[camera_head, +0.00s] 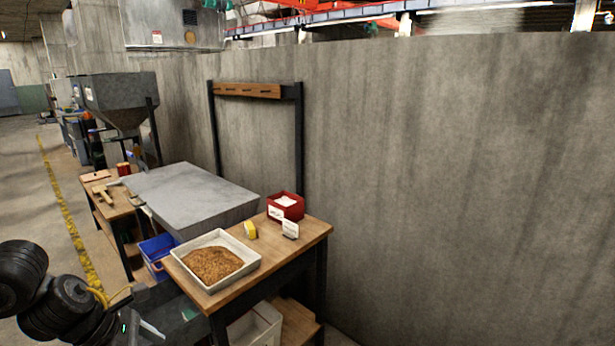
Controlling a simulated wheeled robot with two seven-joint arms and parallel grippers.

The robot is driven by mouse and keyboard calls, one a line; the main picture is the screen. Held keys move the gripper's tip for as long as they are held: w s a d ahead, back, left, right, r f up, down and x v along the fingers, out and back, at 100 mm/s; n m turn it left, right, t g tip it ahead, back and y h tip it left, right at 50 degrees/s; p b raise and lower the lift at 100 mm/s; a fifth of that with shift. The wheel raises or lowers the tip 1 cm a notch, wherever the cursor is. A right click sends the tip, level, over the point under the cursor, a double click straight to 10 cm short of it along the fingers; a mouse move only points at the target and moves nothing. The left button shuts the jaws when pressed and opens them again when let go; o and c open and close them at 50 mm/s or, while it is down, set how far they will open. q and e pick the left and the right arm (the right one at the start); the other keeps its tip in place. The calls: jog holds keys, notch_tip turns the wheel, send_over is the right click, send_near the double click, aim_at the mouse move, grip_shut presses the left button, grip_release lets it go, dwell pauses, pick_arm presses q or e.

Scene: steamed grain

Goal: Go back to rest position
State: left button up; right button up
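My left arm comes in at the lower left with black ribbed links. Its gripper (155,318) is low in the picture, to the left of and in front of the wooden table. It is dark and partly cut off by the lower edge, so I cannot tell whether its fingers are open or shut. A white tray (250,256) of brown grain (213,264) sits on the wooden table (283,256), apart from the gripper. My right gripper is not in view.
A yellow item (250,230), a small white card (290,229) and a red box (286,206) stand behind the tray. A blue crate (158,256) is left of the table. A grey metal box (185,195) stands behind. A concrete wall (450,180) fills the right.

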pick_arm(q)
jog(key=w+d+f+n+t+h, duration=0.1)
jog(key=w+d+f+n+h, duration=0.1)
jog(key=w+d+f+n, duration=0.35)
jog(key=w+d+f+n+t+h, duration=0.25)
jog(key=w+f+n, duration=0.25)
jog(key=f+n, duration=0.3)
notch_tip(320, 180, down, 22)
jog(key=s+a+n+t+y, duration=0.2)
jog(key=a+n+y, duration=0.1)
jog(key=n, duration=1.4)
jog(key=s+a+f+n+g+y, duration=0.3)
jog(key=s+f+n, duration=0.6)
jog(key=s+f, duration=0.85)
jog(key=s+f+n+g+y, duration=0.2)
jog(key=s+f, duration=0.3)
jog(key=s, duration=1)
jog(key=s+a+f+n+g+y, duration=0.1)
jog(key=s+f+n, duration=0.4)
jog(key=s, duration=1)
jog(key=shift+f+g+y, duration=0.35)
jog(key=shift+g+y, duration=0.1)
jog(key=shift+g, duration=0.1)
jog(key=shift+c, duration=0.5)
